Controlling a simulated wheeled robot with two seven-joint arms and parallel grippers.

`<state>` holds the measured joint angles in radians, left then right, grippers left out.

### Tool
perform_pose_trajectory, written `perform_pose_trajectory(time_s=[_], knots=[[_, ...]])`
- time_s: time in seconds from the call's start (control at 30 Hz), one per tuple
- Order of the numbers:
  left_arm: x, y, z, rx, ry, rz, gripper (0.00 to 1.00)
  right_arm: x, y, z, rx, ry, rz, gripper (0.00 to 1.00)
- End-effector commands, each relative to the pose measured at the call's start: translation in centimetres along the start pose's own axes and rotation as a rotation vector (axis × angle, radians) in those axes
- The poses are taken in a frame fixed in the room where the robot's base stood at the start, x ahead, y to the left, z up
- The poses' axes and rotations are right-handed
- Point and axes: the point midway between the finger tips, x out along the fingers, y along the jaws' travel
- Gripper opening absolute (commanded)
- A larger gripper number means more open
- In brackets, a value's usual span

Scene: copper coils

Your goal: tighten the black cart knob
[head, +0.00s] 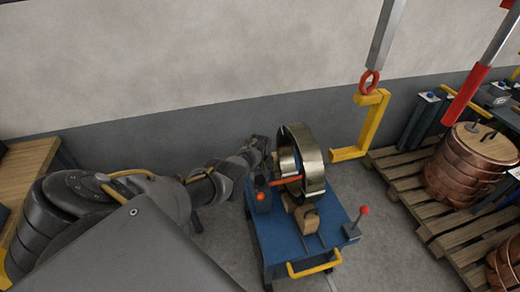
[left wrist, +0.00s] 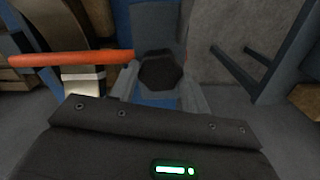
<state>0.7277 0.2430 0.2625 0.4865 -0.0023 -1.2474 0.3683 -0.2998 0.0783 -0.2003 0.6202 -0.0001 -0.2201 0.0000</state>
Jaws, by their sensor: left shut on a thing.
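The black knob (left wrist: 161,70) shows in the left wrist view, many-sided and dark, in front of a blue part of the cart. My left gripper (left wrist: 160,88) has its grey fingers on both sides of it and is shut on it. In the head view my left gripper (head: 262,150) reaches the left side of the blue cart (head: 275,240), beside the coil; the knob is hidden there. A shiny metal coil (head: 315,165) stands upright on the cart. My right gripper is not in view.
An orange-red bar (left wrist: 70,58) runs close to the left finger. A red-tipped lever (head: 363,211) and yellow handle (head: 314,264) are on the cart. A yellow hook (head: 376,125) hangs behind. Copper coils (head: 470,165) sit on a pallet (head: 385,160) at right.

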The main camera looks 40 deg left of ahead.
Motion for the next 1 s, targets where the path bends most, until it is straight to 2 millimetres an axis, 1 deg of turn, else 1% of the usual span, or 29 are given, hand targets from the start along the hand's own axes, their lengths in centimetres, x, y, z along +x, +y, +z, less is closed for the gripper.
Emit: perform_pose_trajectory(time_s=[0.43,1.0], knots=[[-0.07,-0.03,-0.12,0.422,0.002,-0.001,0.24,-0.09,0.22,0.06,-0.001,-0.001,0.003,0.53],[-0.04,0.06,-0.10,0.937,0.003,-0.001,0.24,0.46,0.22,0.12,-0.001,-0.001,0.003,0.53]])
